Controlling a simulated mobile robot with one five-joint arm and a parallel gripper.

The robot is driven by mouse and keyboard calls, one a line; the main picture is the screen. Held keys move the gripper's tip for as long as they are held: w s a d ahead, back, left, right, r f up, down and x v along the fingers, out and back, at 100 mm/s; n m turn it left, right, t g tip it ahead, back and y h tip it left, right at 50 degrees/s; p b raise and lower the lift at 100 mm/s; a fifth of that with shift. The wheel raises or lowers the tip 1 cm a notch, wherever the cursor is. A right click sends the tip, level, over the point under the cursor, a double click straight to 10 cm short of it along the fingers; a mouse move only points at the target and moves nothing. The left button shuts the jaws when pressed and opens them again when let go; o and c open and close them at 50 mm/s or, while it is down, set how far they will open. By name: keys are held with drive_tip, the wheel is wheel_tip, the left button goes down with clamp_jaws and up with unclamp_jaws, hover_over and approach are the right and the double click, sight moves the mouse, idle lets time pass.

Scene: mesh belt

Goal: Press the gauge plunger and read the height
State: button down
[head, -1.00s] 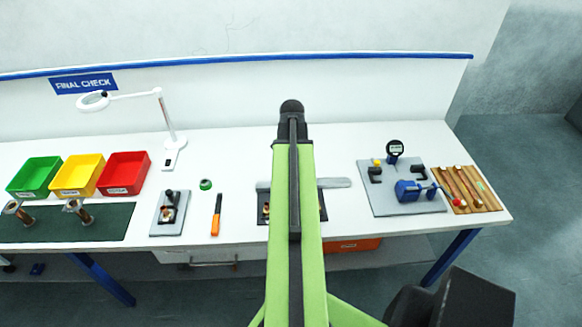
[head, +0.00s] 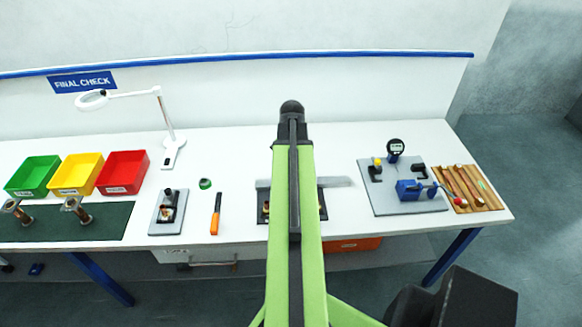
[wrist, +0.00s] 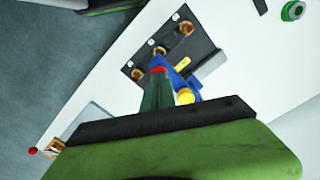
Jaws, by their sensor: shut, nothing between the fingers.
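In the wrist view my gripper (wrist: 158,74) is shut, its dark green fingers together with a red patch near the tip. Close beside the fingers is a blue piece (wrist: 190,85) with a round yellow end (wrist: 186,97). I cannot tell whether it is the gauge with its plunger, or whether the fingers touch it. My arm hides the gripper and this piece in the head view. A gauge with a round digital display (head: 396,147) stands at the back of a grey plate (head: 410,204) on the right. Its reading is too small to make out.
A black tray (wrist: 205,50) with brass parts lies beyond the fingertips. The right plate also bears a blue clamp (head: 409,189). Wooden strips (head: 482,200) lie at the bench's right end. An orange-handled tool (head: 215,222) and green ring (head: 205,184) lie left of my arm.

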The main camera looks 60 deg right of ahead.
drive_tip(key=shift+f+b, duration=1.9)
drive_tip(key=shift+f, duration=0.1)
drive_tip(key=shift+r, duration=0.2)
wheel_tip(320, 180, up, 8)
drive_tip(key=p, duration=0.8)
